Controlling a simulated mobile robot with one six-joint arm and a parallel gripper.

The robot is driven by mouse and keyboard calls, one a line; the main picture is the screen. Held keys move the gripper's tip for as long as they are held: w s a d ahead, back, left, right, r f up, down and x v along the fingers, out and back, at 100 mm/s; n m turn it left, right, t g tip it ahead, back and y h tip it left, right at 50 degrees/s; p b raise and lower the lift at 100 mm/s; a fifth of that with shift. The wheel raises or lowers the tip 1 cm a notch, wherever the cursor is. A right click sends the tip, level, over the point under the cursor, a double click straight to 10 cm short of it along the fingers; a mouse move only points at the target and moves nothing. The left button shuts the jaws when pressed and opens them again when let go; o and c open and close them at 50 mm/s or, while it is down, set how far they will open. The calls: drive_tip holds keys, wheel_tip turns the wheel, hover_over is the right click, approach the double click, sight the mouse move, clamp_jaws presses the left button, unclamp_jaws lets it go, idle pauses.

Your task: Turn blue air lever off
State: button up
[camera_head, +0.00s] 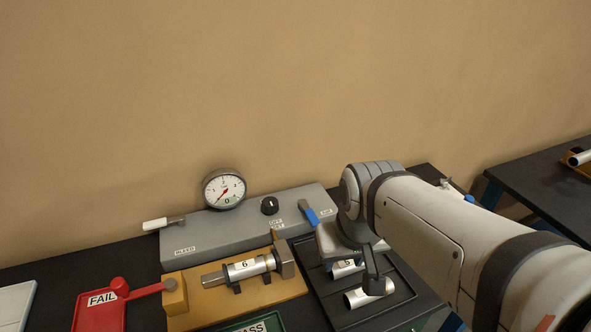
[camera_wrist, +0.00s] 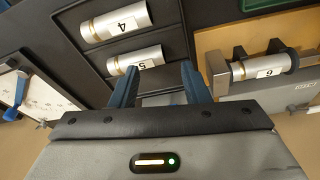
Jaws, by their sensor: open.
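The blue air lever (camera_head: 308,212) stands at the right end of a grey panel (camera_head: 205,236), beside a label that seems to read AIR. It is tilted, with its upper end leaning left. My gripper (camera_head: 371,276) is to the right of and nearer than the lever, over the black tray; the arm partly hides it. In the wrist view my gripper's two blue fingers (camera_wrist: 160,82) are apart with nothing between them, close to the cylinder marked 5 (camera_wrist: 136,60). I cannot tell whether they touch it. The air lever is not clearly seen in the wrist view.
The panel carries a gauge (camera_head: 224,189), a black knob (camera_head: 270,205) and a white bleed lever (camera_head: 163,224). Cylinder 6 (camera_head: 248,268) sits in a yellow fixture (camera_head: 205,311). Cylinder 4 (camera_wrist: 115,22) lies in the black tray (camera_head: 397,312). A red FAIL chute (camera_head: 98,315) is at left.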

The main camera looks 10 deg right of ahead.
drive_tip(key=w+a+r, duration=0.1)
drive_tip(key=w+a, duration=0.1)
drive_tip(key=w, duration=0.1)
drive_tip(key=n+g, duration=0.2)
drive_tip(key=g, duration=0.1)
approach(313, 216)
drive_tip(key=shift+s+f+b, duration=0.15)
drive_tip(key=shift+s+b, duration=0.2)
drive_tip(key=shift+b, duration=0.05)
drive_tip(key=shift+w+f, duration=0.15)
drive_tip(key=shift+w, duration=0.05)
wheel_tip(313, 216, down, 7)
drive_tip(key=shift+f, duration=0.2)
drive_tip(key=shift+c, duration=0.4)
clamp_jaws()
